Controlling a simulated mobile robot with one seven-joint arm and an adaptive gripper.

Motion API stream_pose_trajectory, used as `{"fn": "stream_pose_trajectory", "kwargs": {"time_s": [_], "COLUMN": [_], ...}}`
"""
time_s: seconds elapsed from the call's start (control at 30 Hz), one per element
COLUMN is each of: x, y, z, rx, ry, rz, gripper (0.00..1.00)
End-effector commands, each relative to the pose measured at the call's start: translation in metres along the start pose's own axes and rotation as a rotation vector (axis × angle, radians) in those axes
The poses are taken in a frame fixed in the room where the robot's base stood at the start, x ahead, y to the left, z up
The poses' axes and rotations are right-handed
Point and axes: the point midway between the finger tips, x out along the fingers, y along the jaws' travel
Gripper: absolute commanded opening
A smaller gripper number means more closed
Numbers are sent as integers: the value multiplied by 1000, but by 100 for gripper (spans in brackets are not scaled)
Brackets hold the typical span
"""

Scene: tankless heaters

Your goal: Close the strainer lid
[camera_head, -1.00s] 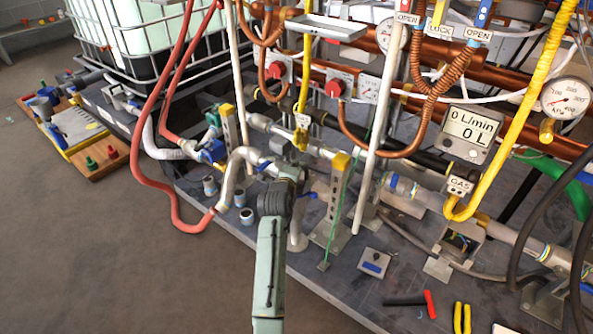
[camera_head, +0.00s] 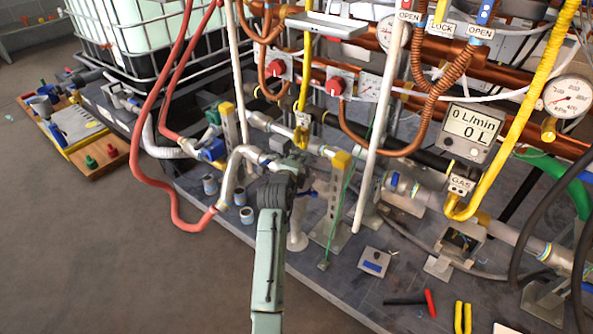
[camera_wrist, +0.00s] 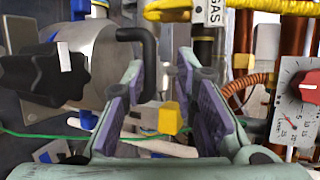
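In the wrist view, a steel cylindrical fitting (camera_wrist: 95,58) with a black star-shaped knob (camera_wrist: 45,72) is at the left, beside my gripper. It looks like the strainer, but I cannot tell for sure which part is its lid or how far it is open. A black bent handle (camera_wrist: 147,50) reaches from the fitting to between my fingers. My gripper (camera_wrist: 160,70) is open, its purple-padded fingers apart; I see no clear contact with the handle. In the head view my gripper (camera_head: 296,164) is among the pipes, and my wrist hides much of the strainer area.
A yellow-capped post (camera_head: 340,162) stands right of my gripper, with a white vertical pipe (camera_head: 380,130) beyond. A red hose (camera_head: 147,110) hangs at left. Grey cups (camera_head: 246,215) and a metal plate (camera_head: 374,261) rest on the dark platform. A red dial (camera_wrist: 308,86) is right in the wrist view.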

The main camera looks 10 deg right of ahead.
Motion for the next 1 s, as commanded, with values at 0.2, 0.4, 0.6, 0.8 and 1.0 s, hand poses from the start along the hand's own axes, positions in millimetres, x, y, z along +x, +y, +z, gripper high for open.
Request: {"fn": "stream_pose_trajectory", "kwargs": {"time_s": [0.2,0.4,0.6,0.8,1.0], "x": [-18,-25,-26,-26,-35], "y": [-46,-64,-66,-65,-79], "z": [8,11,11,11,30], "rx": [5,3,2,2,-37], "ry": [-4,-3,-2,-2,-40], "rz": [-12,-7,-6,-6,-40], "gripper": [21,21,21,21,21]}}
